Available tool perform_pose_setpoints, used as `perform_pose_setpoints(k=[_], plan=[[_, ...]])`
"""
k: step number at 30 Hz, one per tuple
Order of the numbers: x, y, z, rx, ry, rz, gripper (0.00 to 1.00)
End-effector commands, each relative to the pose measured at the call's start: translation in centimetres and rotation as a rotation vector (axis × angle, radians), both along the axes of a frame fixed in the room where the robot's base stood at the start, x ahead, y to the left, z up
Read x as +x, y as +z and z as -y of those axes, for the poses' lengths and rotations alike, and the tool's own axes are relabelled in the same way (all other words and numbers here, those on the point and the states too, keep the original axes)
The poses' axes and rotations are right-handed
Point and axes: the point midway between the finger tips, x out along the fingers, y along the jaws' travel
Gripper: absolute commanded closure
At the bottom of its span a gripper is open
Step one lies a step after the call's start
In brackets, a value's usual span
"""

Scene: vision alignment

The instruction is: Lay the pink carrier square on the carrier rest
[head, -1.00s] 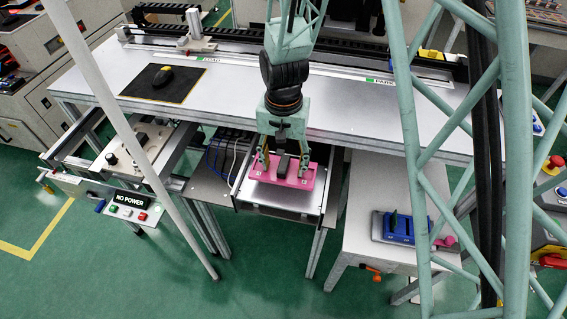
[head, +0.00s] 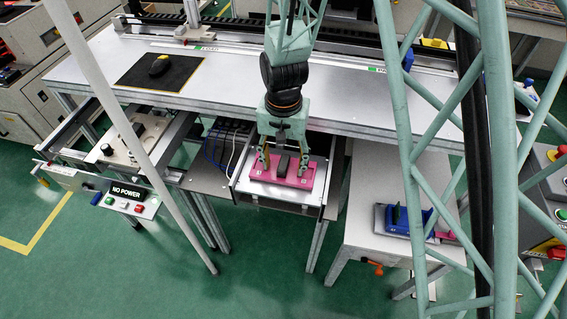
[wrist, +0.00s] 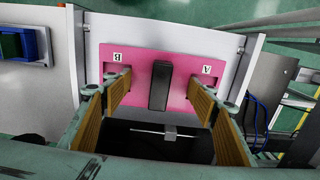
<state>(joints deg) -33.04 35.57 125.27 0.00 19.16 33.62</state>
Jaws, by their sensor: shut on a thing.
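The pink carrier square (head: 281,184) is a flat plate with a black block at its middle and the labels A and B. It also shows in the wrist view (wrist: 137,92). My gripper (head: 283,168) is shut on it, its two fingers wide apart at the plate's side openings, with the black block between them. The plate looks level over a pale tray (head: 262,201) under the front of the long table; the tray's white surface (wrist: 120,30) shows around it in the wrist view. I cannot tell whether plate and tray touch, nor which surface is the carrier rest.
A side table (head: 370,241) at the right bears a blue fixture (head: 397,222), also in the wrist view (wrist: 40,45). The long table (head: 240,75) stands behind, with a black mat (head: 135,78). A control box (head: 127,203) reads NO POWER. Cables (head: 222,147) hang left of the tray.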

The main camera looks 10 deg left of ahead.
Motion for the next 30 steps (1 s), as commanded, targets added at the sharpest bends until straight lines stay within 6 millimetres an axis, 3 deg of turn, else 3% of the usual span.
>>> perform_pose_setpoints(k=[30], plan=[[0.01, -0.49, -0.01, 0.000, 0.000, 0.000, 0.62]])
